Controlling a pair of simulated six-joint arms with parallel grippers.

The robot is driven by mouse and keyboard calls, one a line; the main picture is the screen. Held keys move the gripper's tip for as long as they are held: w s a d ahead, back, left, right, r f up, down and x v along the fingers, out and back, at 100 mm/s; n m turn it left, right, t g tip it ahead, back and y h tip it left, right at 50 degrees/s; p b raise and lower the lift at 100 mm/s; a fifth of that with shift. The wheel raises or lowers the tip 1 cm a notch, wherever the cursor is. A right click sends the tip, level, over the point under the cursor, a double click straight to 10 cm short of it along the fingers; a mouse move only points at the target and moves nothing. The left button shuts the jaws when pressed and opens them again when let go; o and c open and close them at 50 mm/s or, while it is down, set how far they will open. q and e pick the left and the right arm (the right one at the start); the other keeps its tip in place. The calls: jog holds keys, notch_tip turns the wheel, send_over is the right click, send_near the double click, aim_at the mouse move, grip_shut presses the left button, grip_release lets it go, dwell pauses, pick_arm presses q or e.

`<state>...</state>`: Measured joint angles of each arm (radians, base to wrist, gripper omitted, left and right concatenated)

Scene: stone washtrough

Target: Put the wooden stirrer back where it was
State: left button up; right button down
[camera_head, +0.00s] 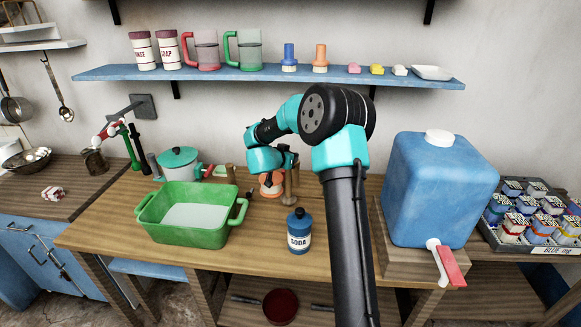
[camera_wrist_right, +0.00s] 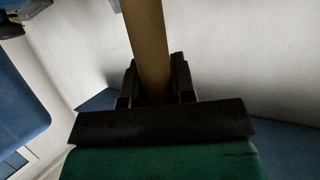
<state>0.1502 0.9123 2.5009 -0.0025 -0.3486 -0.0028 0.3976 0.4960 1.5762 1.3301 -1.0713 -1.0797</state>
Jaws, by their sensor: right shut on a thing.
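The wooden stirrer (camera_wrist_right: 148,40) is a pale brown stick. In the right wrist view it runs up between the dark jaws of my right gripper (camera_wrist_right: 154,85), which is shut on it. In the head view my right gripper (camera_head: 287,160) is over the back middle of the wooden counter, and the stirrer (camera_head: 289,184) hangs upright below it. Its lower end is just right of an orange and white item (camera_head: 270,184); I cannot tell whether it touches that item or the counter. My left gripper is not in view.
A green basin (camera_head: 190,238) of pale liquid and a blue SODA bottle (camera_head: 299,232) stand in front. A teal lidded pot (camera_head: 178,163) is at the back left. A large blue water tank (camera_head: 440,188) stands right of my arm. A blue shelf (camera_head: 270,73) with mugs hangs above.

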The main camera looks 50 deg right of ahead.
jog(key=shift+f, duration=2)
jog(key=c, duration=1)
grip_release()
jog(key=shift+o, duration=0.2)
jog(key=v, duration=1.2)
